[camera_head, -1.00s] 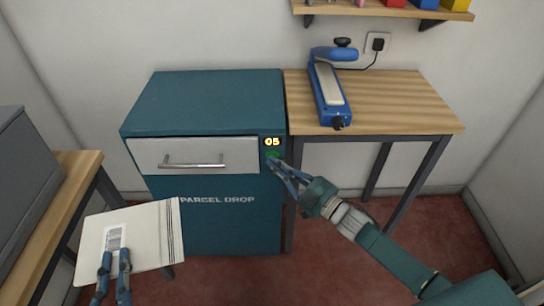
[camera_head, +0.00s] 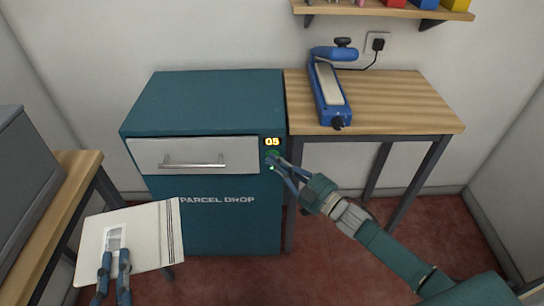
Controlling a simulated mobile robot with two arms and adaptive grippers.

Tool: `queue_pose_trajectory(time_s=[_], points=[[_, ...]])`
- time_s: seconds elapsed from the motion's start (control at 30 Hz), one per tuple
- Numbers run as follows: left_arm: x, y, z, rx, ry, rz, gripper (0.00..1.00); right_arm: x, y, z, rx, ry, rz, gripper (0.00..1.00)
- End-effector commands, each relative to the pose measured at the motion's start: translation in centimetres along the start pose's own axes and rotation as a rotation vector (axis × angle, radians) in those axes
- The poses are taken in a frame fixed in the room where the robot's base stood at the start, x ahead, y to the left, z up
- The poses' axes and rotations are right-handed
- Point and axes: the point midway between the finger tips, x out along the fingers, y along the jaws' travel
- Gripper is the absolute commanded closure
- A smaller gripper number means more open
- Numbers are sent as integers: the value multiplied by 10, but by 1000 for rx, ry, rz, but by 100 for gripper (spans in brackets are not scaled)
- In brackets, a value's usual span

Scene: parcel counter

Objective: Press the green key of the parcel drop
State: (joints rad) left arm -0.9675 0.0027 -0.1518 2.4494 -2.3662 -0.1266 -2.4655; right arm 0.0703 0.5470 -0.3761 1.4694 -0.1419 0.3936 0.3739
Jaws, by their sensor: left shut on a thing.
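The parcel drop (camera_head: 216,225) is a teal cabinet with a pale front drawer (camera_head: 150,150) that is shut and has a bar handle. A small display (camera_head: 272,142) at its upper right reads 05. The green key (camera_head: 273,154) sits just below the display and is partly covered by my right gripper (camera_head: 274,164). The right fingertips are at the key; whether they touch it, or how far apart they are, I cannot tell. My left gripper (camera_head: 114,256) is shut on a flat cream parcel (camera_head: 155,230) with a white label, held in front of the cabinet's left side.
A wooden table (camera_head: 400,100) with a blue sealer (camera_head: 328,90) stands right of the cabinet. A shelf (camera_head: 385,9) with coloured boxes is above. Another table (camera_head: 78,175) with a grey box (camera_head: 30,165) is at the left. Red floor is free at the lower right.

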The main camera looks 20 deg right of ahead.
Motion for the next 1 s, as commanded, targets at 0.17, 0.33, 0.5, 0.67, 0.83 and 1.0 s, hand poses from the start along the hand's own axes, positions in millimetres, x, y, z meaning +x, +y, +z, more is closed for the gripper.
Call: queue_pose_trajectory(time_s=[0.17, 0.33, 0.5, 0.67, 0.83, 1.0], points=[[0, 6, 0, 0, 0, 1, 100, -4, -3, -2, 1, -2, 0, 100], [0, 8, 0, 0, 0, 1, 100, -7, -6, -3, 0, -1, 1, 100], [0, 8, 0, 0, 0, 1, 100, -7, -6, -3, 0, 0, 1, 100], [0, 14, 0, 0, 0, 1, 100, -13, -12, -6, 2, -1, 0, 100], [0, 24, 0, 0, 0, 1, 100, -24, -23, -12, 3, 0, 0, 100], [0, 32, 0, 0, 0, 1, 100, -37, -34, -16, 2, -2, 0, 100]])
